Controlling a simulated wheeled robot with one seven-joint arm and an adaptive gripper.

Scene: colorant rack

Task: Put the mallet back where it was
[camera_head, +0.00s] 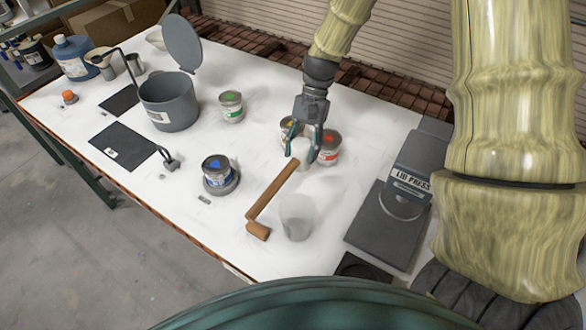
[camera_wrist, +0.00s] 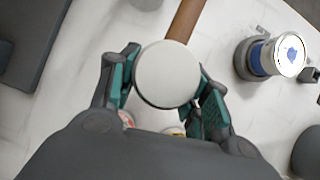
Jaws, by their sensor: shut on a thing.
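The mallet has a long brown wooden handle (camera_head: 275,188) and a pale round head (camera_wrist: 167,75). My gripper (camera_head: 302,150) is shut on the head, with one teal finger on each side of it. The handle runs from the head toward the lower left in the head view, and toward the top edge in the wrist view (camera_wrist: 187,20). A short brown block (camera_head: 258,231) shows at the handle's far end; I cannot tell whether it is part of the mallet. Whether the mallet touches the table is unclear.
Red (camera_head: 329,148) and yellow (camera_head: 288,127) cans stand close by the gripper. A translucent cup (camera_head: 297,218) stands right of the handle, a blue-marked can (camera_head: 217,172) left. The lid press (camera_head: 408,178) is at right, a grey pot (camera_head: 168,105) at left. White table shows between.

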